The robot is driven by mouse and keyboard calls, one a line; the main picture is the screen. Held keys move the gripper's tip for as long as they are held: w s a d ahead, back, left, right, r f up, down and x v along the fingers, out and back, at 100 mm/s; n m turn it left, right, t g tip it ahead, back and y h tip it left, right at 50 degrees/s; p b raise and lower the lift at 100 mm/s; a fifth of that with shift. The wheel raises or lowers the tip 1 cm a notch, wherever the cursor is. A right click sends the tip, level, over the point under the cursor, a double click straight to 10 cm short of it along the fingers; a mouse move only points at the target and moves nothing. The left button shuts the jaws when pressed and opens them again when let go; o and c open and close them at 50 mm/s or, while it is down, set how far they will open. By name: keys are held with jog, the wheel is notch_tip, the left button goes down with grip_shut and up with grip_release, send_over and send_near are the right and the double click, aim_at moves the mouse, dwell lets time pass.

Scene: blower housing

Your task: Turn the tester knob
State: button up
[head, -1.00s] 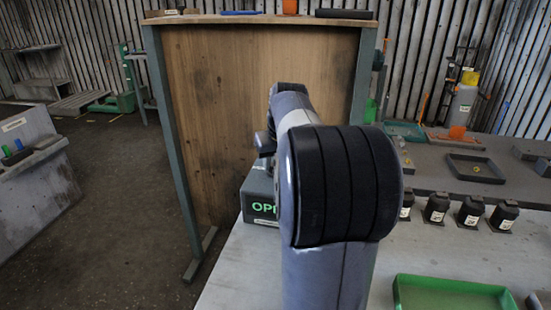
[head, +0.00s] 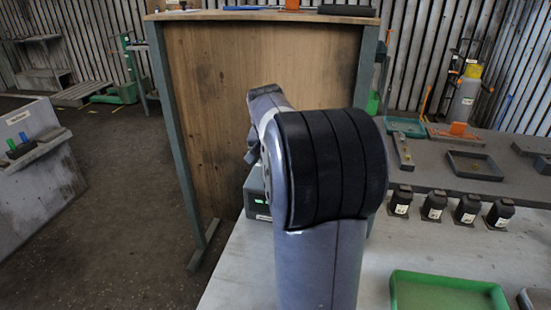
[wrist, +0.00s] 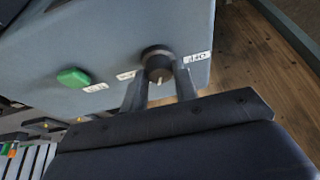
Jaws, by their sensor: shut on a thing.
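The tester is a grey box (wrist: 110,45) with a green button (wrist: 74,78) and small white labels on its face. Its dark round knob (wrist: 154,52) shows in the wrist view with a pale pointer mark. My gripper (wrist: 160,72) is shut on the knob, one finger on each side of it. In the head view the tester box (head: 256,190) stands at the bench's left edge, mostly hidden behind my arm. A small green mark shows on its visible face. My gripper and the knob are hidden in the head view.
The grey bench (head: 240,265) carries a green tray (head: 446,292) at front right and several black-topped units (head: 434,205) in a row. A dark tray (head: 474,165) lies behind them. A wooden panel (head: 250,110) stands behind the tester.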

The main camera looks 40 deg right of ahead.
dwell(0.3)
jog(key=o, duration=1)
jog(key=shift+c, duration=0.2)
jog(key=shift+r, duration=0.1)
jog(key=v, duration=1)
jog(key=shift+r, duration=0.3)
jog(key=shift+a, duration=0.1)
jog(key=x, duration=1.1)
jog(key=shift+s+f, duration=0.1)
